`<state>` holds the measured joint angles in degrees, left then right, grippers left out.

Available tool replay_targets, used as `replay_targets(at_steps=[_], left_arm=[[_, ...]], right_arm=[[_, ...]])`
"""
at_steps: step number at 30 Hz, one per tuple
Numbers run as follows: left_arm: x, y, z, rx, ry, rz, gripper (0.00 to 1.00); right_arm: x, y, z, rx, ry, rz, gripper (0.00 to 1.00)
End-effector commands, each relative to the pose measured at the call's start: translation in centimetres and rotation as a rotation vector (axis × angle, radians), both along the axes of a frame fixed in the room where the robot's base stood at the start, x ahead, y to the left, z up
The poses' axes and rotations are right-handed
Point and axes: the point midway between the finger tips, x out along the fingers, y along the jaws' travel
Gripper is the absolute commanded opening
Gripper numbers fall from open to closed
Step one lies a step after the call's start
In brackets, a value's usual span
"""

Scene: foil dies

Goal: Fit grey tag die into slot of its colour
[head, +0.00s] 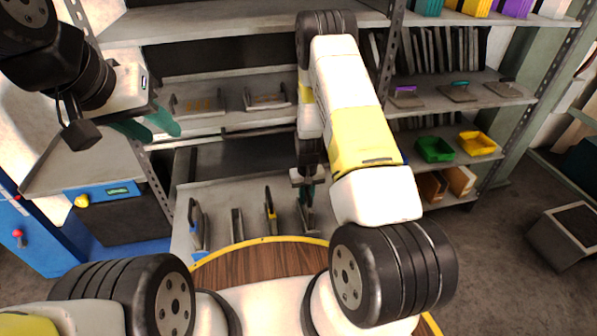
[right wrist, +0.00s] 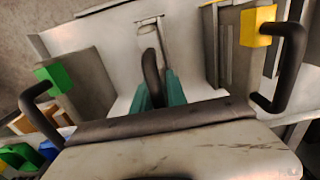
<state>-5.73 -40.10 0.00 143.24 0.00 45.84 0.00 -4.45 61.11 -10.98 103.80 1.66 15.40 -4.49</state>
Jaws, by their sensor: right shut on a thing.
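My right gripper (head: 308,192) reaches down over the row of upright slots in the low bench. In the right wrist view its teal fingers (right wrist: 158,92) are shut on the dark curved handle of a die (right wrist: 151,70), taken as the grey tag die; its tag colour is unclear. A pale slot panel (right wrist: 180,45) lies right behind the handle; I cannot tell how deep the die sits. A yellow-tag die (right wrist: 257,26) stands on one side and a green-tag die (right wrist: 54,77) on the other. My left gripper (head: 148,124) is open and empty at the upper left.
The bench also holds a blue-tag die (head: 198,228), the yellow-tag die (head: 269,209) and a grey upright piece (head: 237,226). Shelves behind carry several loose dies, a green bin (head: 434,149) and a yellow bin (head: 477,143). A round wooden table (head: 262,262) is close in front.

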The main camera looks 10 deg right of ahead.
Motion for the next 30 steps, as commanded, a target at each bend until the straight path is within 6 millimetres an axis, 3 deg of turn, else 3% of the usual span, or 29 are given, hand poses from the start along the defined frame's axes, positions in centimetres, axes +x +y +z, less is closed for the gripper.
replay_targets(at_steps=[8, 9, 12, 23, 30], left_arm=[[0.0, 0.0, 0.0, 0.0, 0.0, 0.0, 0.36], [0.0, 0.0, 0.0, 0.0, 0.0, 0.0, 0.36], [0.0, 0.0, 0.0, 0.0, 0.0, 0.0, 0.36], [0.0, 0.0, 0.0, 0.0, 0.0, 0.0, 0.36], [0.0, 0.0, 0.0, 0.0, 0.0, 0.0, 0.36]], right_arm=[[0.2, 0.0, -0.2, 0.0, -0.003, 0.0, 0.0], [0.1, 0.0, -0.2, 0.0, -0.001, 0.0, 0.26], [0.0, 0.0, -0.2, 0.0, -0.001, 0.0, 0.4], [0.1, 0.0, 0.3, 0.0, -0.002, 0.0, 0.4], [0.2, 0.0, 4.4, 0.0, -0.006, -0.001, 0.4]])
